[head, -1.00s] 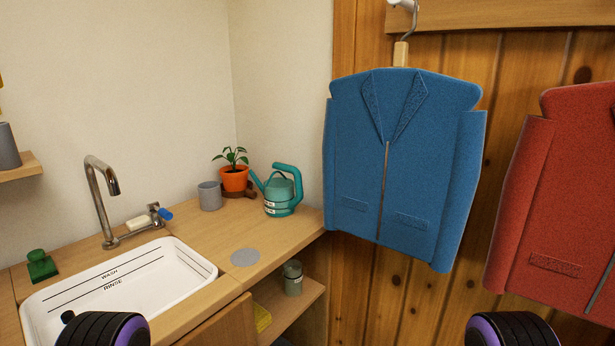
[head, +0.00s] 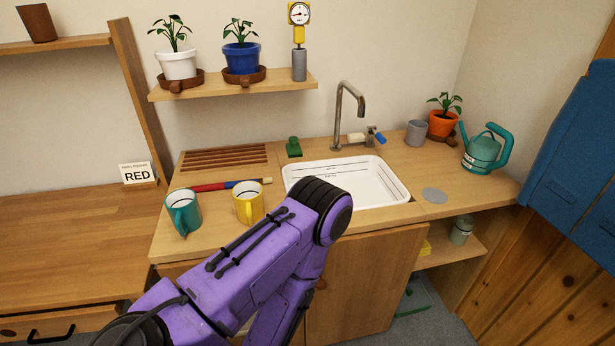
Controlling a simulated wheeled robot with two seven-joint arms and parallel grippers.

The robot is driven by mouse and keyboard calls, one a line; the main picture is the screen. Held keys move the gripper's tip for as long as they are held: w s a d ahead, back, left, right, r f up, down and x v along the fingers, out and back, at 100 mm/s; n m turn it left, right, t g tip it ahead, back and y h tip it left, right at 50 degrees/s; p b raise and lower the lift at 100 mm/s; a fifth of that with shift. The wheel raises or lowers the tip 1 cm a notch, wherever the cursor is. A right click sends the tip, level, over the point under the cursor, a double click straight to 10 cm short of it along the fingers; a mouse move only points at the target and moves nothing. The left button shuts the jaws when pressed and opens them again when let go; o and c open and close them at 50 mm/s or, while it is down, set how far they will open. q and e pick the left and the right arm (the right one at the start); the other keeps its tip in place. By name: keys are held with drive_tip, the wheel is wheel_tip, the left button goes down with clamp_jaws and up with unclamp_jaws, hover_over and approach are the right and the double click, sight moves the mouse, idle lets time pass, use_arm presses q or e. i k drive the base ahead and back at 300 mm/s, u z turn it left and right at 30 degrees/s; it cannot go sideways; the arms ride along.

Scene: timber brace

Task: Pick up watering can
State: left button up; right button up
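The teal watering can (head: 482,154) stands upright at the right end of the wooden counter, near the corner. Its spout points left and its looped handle is on the right. A purple arm of mine comes in from the lower left and crosses in front of the counter and sink. No gripper fingers show in the head view, and nothing touches the watering can.
A white sink (head: 375,180) with a tap (head: 342,112) sits left of the can. An orange potted plant (head: 442,124) and grey cup (head: 416,132) stand close beside it. A grey disc (head: 434,195) lies in front. Teal (head: 184,212) and yellow (head: 248,203) mugs stand left; a blue jacket (head: 580,165) hangs right.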

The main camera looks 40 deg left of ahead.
sight(482, 152)
drive_tip(key=k, duration=0.55)
drive_tip(key=z, duration=0.75)
drive_tip(key=i, duration=0.6)
drive_tip(key=u, duration=1.8)
drive_tip(key=i, duration=0.45)
drive_tip(key=u, duration=0.05)
